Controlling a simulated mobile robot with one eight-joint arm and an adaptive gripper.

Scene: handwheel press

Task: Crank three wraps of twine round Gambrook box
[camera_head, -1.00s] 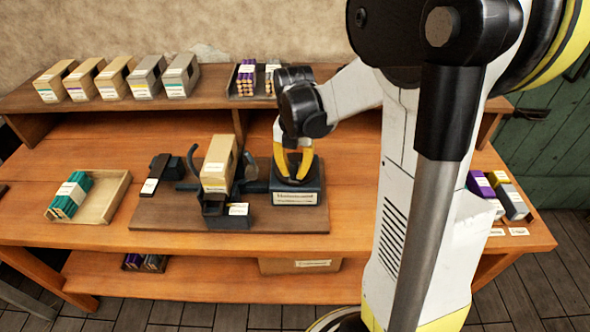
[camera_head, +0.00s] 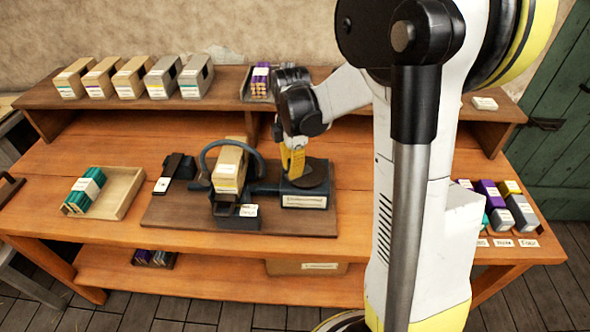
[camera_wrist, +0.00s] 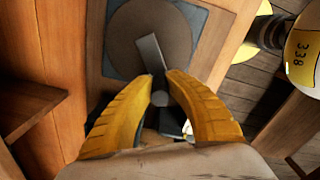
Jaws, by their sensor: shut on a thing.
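A tan box (camera_head: 229,165) with a white label stands upright in the dark cradle of the winding machine; I cannot read its name. A dark C-shaped ring (camera_head: 213,145) arches over the box. Right of it is a dark block with a round turntable (camera_head: 311,176). My gripper (camera_head: 291,170), with yellow fingers, is shut on the crank knob at this turntable. In the wrist view, the knob (camera_wrist: 160,98) sits between the fingers, at the end of a grey crank bar (camera_wrist: 151,54) across the disc (camera_wrist: 135,30). Any twine on the box is too small to tell.
Several boxes (camera_head: 132,77) line the back shelf, beside a bundle of purple-wrapped sticks (camera_head: 260,79). A wooden tray (camera_head: 122,193) with teal bundles lies left. A dark tool (camera_head: 178,170) lies on the machine's board. Several coloured blocks (camera_head: 509,196) stand right. The front table edge is clear.

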